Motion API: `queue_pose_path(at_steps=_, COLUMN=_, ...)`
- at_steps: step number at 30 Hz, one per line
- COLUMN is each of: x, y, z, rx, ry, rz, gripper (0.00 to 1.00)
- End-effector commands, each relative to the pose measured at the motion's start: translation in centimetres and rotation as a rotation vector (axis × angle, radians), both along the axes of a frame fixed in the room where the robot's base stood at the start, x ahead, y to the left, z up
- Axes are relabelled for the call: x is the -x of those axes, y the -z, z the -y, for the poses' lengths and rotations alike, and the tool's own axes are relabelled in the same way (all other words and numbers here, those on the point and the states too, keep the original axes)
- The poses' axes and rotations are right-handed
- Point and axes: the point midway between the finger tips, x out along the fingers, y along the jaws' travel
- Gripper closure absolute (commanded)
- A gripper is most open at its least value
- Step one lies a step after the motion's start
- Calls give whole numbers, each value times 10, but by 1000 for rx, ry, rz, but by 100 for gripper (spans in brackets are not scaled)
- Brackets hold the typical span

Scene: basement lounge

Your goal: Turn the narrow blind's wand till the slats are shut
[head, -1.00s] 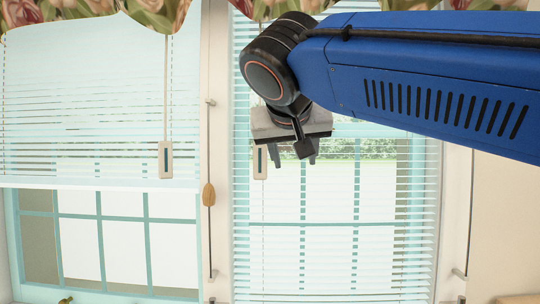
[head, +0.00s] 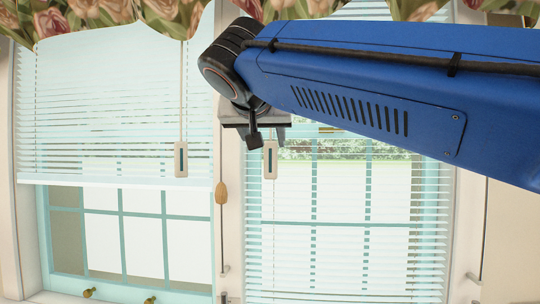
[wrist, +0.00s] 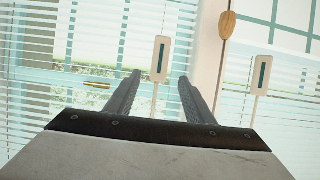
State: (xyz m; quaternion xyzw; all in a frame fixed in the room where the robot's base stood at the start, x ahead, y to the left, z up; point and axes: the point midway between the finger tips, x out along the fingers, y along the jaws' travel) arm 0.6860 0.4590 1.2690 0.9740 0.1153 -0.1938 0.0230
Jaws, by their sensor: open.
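Two blinds hang side by side in the head view, close in width as seen. The right blind (head: 340,240) reaches low and its slats are open, with the window showing through. Its wand ends in a pale paddle with a dark stripe (head: 270,160); the upper wand is hidden behind my gripper. The left blind (head: 90,120) is partly raised, with its own wand paddle (head: 181,160). My gripper (wrist: 160,77) is open and empty. In the wrist view the right blind's paddle (wrist: 161,58) appears between the fingertips; whether it is within their reach I cannot tell.
A wooden cord knob (head: 221,192) hangs between the blinds, close left of the right paddle. The left blind's paddle also shows in the wrist view (wrist: 261,75). A floral valance (head: 120,15) hangs above. Brass window knobs (head: 88,292) sit low at left.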

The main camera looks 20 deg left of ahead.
Motion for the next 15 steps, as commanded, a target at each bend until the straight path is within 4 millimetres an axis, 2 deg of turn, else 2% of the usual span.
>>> queue_pose_path(at_steps=9, x=-52, y=22, z=-12, rx=1, ry=2, rz=-1, gripper=52)
queue_pose_path(at_steps=15, x=-77, y=33, z=-18, rx=1, ry=2, rz=-1, gripper=52)
